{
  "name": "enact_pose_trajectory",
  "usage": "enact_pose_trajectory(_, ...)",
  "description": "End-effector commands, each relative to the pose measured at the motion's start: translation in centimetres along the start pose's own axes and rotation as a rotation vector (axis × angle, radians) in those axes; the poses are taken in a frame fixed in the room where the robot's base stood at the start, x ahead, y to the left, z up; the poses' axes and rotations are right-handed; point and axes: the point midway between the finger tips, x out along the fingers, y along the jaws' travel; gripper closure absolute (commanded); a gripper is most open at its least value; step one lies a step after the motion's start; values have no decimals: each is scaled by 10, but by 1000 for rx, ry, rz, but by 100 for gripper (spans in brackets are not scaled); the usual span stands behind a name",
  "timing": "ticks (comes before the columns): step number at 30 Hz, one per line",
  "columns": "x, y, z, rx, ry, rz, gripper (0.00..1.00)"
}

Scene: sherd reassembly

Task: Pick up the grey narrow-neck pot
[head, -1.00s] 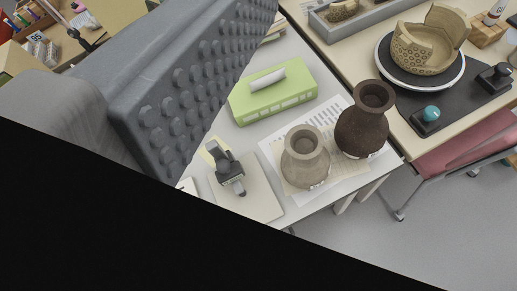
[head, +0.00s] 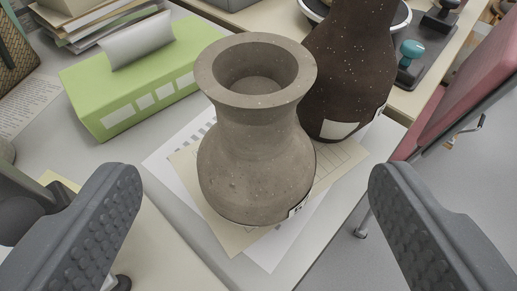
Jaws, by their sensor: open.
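The grey narrow-neck pot (head: 255,165) stands upright on paper sheets on the table, in the middle of the head view. It has a wide round rim, a short neck and a rounded belly with a small label low on its right. My gripper (head: 258,190) is open, with one ridged finger at the lower left and the other at the lower right. The pot shows between and beyond the fingers. I see no contact with either finger.
A dark brown pot (head: 345,75) stands close behind the grey pot on the right. A green box (head: 130,85) with a white roll lies at the back left. A pale board lies in front on the left. The table's right edge is near, with a pink chair (head: 465,90) beyond.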

Motion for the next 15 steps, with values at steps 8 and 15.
enact_pose_trajectory(8,42,0,2,0,-2,1,23)
enact_pose_trajectory(15,57,1,2,0,-3,1,23)
